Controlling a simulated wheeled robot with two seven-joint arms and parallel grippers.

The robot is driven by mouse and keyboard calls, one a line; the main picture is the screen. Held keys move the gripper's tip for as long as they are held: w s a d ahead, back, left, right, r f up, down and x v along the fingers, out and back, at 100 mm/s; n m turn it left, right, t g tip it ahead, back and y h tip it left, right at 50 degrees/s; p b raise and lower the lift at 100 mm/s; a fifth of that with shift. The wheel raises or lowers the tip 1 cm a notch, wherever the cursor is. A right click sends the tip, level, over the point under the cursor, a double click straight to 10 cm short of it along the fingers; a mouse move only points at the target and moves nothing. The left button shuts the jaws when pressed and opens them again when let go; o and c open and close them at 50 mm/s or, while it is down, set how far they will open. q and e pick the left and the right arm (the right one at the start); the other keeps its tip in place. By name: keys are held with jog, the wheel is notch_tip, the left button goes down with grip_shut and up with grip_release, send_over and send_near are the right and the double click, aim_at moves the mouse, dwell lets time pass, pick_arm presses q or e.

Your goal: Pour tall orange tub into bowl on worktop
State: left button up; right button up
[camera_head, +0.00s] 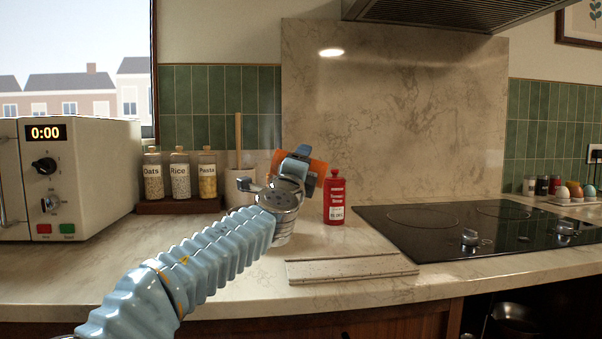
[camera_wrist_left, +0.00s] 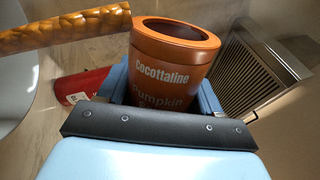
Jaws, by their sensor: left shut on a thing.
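The tall orange tub (camera_head: 319,168) is held above the worktop (camera_head: 240,284) by my left gripper (camera_head: 300,168). In the left wrist view the tub (camera_wrist_left: 172,72) shows its round open rim and the lettering "Cocottaline Pumpkin". My left gripper is shut around it, and its fingers (camera_wrist_left: 165,85) lie on either side. The tub looks tipped well over from upright. What is inside it cannot be told. I cannot make out the bowl clearly in the head view. A pale curved rim shows at the left edge of the wrist view, and I cannot tell what it belongs to. My right gripper is not in view.
A red bottle (camera_head: 335,200) stands just right of my gripper. A crock with a wooden handle (camera_head: 239,140) stands behind it. Labelled jars (camera_head: 180,178), a microwave (camera_head: 85,180), a pale board (camera_head: 350,267) and a black hob (camera_head: 450,228) surround the area.

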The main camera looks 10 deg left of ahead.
pick_arm(q)
jog(key=shift+a+f+n+y+b, duration=0.1)
jog(key=shift+f+n+y+b, duration=0.2)
jog(key=shift+f+n+b, duration=0.45)
jog(key=shift+a+r+n+y, duration=0.15)
jog(key=shift+r+n+y, duration=0.5)
jog(key=shift+n, duration=0.5)
jog(key=n, duration=0.1)
jog(key=r+n+y, duration=0.1)
jog(key=shift+a+n, duration=0.4)
jog(key=n, duration=0.2)
jog(key=a+r+n+y, duration=0.1)
jog(key=n+y, duration=0.1)
jog(key=n, duration=0.1)
jog(key=shift+a+r+n+g, duration=0.25)
jog(key=shift+a+n+g, duration=0.05)
jog(key=shift+a, duration=0.1)
jog(key=shift+b, duration=0.3)
